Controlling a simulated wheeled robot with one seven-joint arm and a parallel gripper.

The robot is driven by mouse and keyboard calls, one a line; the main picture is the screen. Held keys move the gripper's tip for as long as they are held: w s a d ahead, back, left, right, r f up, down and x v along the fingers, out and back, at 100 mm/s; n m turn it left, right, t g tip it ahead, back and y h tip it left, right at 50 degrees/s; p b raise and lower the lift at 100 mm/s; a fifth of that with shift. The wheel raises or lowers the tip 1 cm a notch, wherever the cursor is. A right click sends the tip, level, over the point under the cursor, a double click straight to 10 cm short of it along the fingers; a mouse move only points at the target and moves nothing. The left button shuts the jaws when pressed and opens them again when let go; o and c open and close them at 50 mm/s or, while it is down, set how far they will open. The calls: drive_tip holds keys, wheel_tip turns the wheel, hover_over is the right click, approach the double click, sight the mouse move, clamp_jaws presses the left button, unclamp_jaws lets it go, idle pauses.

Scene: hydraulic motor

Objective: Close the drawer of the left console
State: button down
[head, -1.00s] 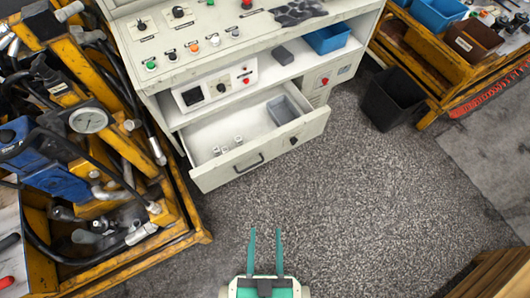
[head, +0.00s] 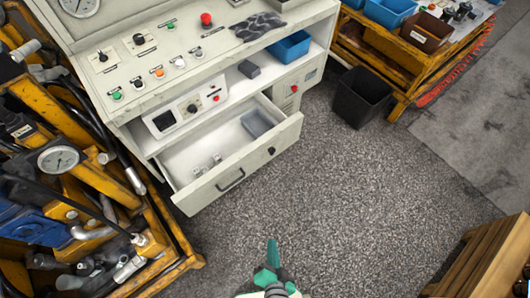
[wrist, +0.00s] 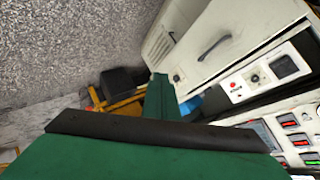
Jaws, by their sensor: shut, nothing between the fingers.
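The console (head: 128,72) is a white cabinet with buttons on its sloped top. Its drawer (head: 205,193) is pulled out, with a few small pale parts and a grey tray (head: 257,123) inside. The drawer front has a dark handle (head: 230,181) and a dark lock. My gripper (head: 271,256), with green fingers, is shut and empty over the floor, in front of and apart from the drawer. In the wrist view, the drawer front (wrist: 240,35) appears turned over, beyond my green gripper (wrist: 158,92).
A yellow frame (head: 175,235) with hoses and a gauge (head: 60,160) stands close to the left of the drawer. A black bin (head: 360,98) and a yellow bench (head: 405,85) are at the right. A wooden pallet (head: 490,265) is at lower right. Floor before the drawer is clear.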

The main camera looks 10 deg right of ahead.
drive_tip(key=w+d+f+m+g+y, duration=0.1)
drive_tip(key=w+f+m+y, duration=0.1)
drive_tip(key=w+f+m, duration=0.45)
drive_tip(key=m+t+y, duration=0.5)
drive_tip(key=m+y, duration=0.3)
drive_tip(key=m, duration=0.6)
approach(261, 146)
drive_tip(key=shift+n, duration=0.25)
drive_tip(key=x, duration=0.6)
drive_tip(key=shift+w+a+r, duration=0.1)
drive_tip(key=shift+w+a, duration=0.1)
